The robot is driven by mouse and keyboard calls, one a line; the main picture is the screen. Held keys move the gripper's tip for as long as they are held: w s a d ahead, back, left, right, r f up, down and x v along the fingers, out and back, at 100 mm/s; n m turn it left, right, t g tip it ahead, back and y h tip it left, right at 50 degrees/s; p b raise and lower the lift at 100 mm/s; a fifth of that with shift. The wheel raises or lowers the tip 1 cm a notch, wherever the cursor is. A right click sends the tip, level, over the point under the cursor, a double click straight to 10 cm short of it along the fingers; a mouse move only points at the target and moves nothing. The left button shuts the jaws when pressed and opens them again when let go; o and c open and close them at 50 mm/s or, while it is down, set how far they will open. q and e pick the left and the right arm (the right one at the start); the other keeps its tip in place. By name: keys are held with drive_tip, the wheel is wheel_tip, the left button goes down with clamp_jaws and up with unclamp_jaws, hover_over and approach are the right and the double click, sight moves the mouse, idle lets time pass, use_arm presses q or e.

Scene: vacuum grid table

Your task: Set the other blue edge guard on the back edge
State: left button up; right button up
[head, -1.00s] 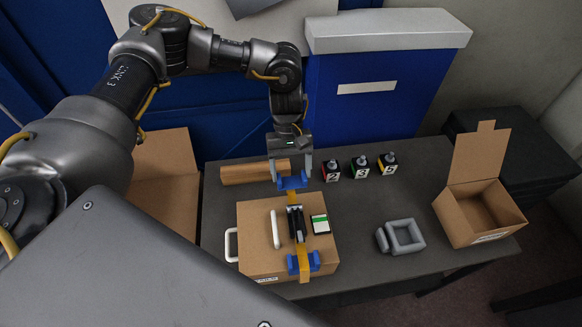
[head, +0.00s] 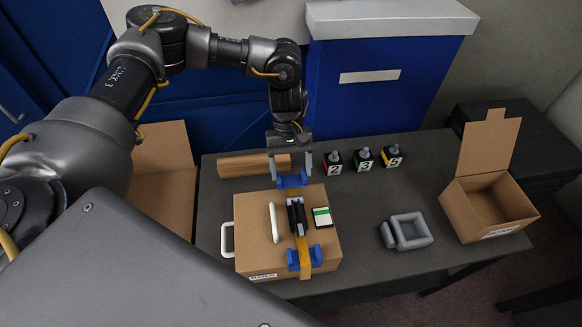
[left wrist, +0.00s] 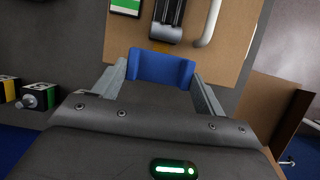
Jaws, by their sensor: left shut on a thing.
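A brown cardboard box (head: 252,236) lies on the grey table with a yellow strap (head: 302,243) across its top. One blue edge guard (head: 305,260) sits at the box's front edge, around the strap. The other blue edge guard (head: 293,181) is at the back edge, over the strap's far end. My left gripper (head: 291,170) is shut on this back guard, one finger at each end. The left wrist view also shows the back guard (left wrist: 161,68) between the fingers, against the box edge. Whether it rests fully on the edge I cannot tell. My right gripper is not in view.
A black buckle (head: 297,216), a white handle (head: 274,223) and a green-white label (head: 321,217) are on the box top.

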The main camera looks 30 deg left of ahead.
sight(291, 177)
use_arm(q)
drive_tip(key=shift+f+b, duration=0.25)
drive_tip(key=shift+b, duration=0.65)
idle(1.2)
drive_tip(key=shift+f+b, duration=1.95)
drive_tip(key=shift+b, duration=0.1)
drive_tip(key=o, duration=1)
drive_tip(key=shift+o, duration=0.2)
drive_tip(key=b+v, duration=0.3)
drive_tip(key=v, duration=0.7)
drive_tip(key=shift+r+b, duration=0.4)
drive_tip(key=shift+w, duration=0.1)
